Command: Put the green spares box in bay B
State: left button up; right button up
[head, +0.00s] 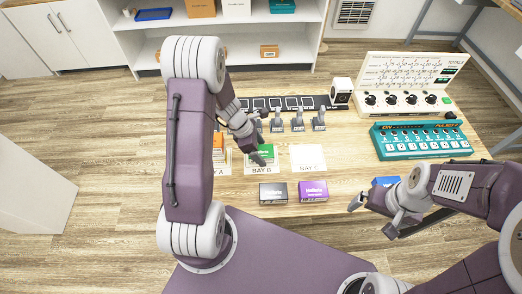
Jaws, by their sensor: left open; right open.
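The green spares box (267,150) sits in bay B (262,170), behind the bay's front label. My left gripper (261,140) is open right at the green box, with one finger in front of part of it. I cannot tell whether the finger touches the box. My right gripper (370,217) is open and empty near the table's front edge, close to a blue box (385,181) partly hidden by my arm.
Bay A (221,171) holds an orange box (218,148), partly hidden by my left arm. Bay C (308,158) is empty. A black box (273,192) and a purple box (313,191) lie in front. A teal panel (422,140) and several grey clamps (298,120) stand behind.

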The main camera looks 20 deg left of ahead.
pick_arm(q)
jog(key=p+v, duration=0.3)
jog(key=v, duration=0.8)
jog(key=s+d+r+m+y, duration=0.1)
jog(key=s+m, duration=0.4)
jog(key=m, duration=0.6)
jog(key=s+d+r+m+y, duration=0.1)
jog(key=s+d+m, duration=0.4)
jog(key=m, duration=0.7)
jog(key=shift+s+r+g+y, duration=0.3)
jog(key=shift+s+g+y, duration=0.1)
jog(key=shift+y, duration=0.5)
jog(key=shift+d, duration=0.1)
